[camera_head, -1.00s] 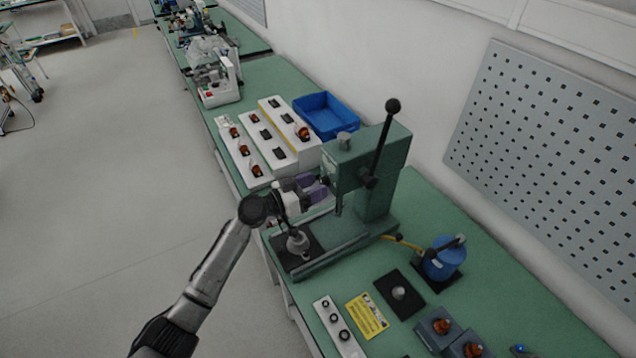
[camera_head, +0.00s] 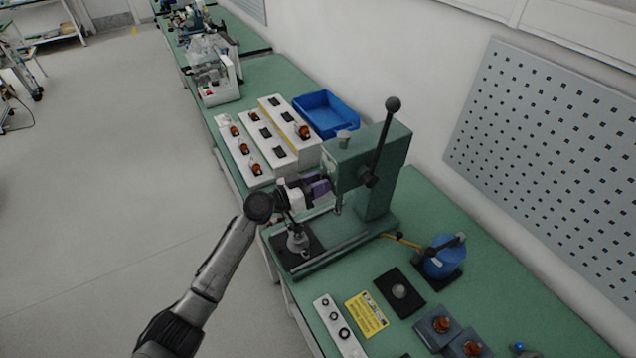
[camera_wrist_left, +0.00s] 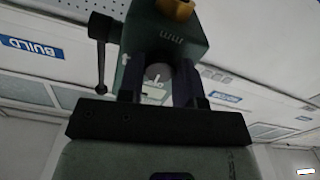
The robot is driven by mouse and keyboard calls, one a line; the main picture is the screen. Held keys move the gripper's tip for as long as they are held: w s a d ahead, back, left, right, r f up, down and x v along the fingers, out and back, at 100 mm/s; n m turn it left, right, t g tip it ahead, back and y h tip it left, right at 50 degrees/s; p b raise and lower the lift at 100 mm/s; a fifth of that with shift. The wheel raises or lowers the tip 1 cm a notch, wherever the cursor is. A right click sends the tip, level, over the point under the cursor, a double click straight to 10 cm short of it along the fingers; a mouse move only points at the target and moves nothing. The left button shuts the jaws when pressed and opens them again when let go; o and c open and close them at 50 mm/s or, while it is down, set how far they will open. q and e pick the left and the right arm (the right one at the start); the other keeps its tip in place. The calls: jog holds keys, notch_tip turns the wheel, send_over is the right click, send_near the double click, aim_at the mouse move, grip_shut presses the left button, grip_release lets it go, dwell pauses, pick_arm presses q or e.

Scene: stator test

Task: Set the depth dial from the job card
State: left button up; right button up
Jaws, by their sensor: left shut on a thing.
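The green arbor press (camera_head: 385,150) stands on the bench with a black lever at its side. My left gripper (camera_head: 326,186) is at the left face of the press head. In the left wrist view its two fingers (camera_wrist_left: 158,82) are closed on the sides of a round grey depth dial (camera_wrist_left: 156,72) with a white pointer mark. The dial is hidden in the head view. The yellow job card (camera_head: 366,315) lies flat on the bench in front of the press; its print is too small to read. My right gripper is not in view.
White racks (camera_head: 244,155) with dark and copper parts and a blue bin (camera_head: 326,116) stand beyond the press. A blue-topped device (camera_head: 442,258), a dark pad (camera_head: 388,285) and a white ring strip (camera_head: 327,312) lie nearer. A perforated panel (camera_head: 560,150) hangs on the wall.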

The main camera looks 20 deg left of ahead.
pick_arm(q)
jog(key=shift+c, duration=0.5)
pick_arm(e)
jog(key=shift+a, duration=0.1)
pick_arm(q)
jog(key=shift+n, duration=0.3)
pick_arm(e)
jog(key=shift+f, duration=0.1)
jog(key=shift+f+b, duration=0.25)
jog(key=shift+b, duration=0.15)
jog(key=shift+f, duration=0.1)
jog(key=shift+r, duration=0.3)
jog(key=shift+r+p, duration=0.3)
jog(key=shift+p, duration=0.25)
pick_arm(q)
jog(key=n, duration=1.1)
jog(key=shift+n, duration=0.3)
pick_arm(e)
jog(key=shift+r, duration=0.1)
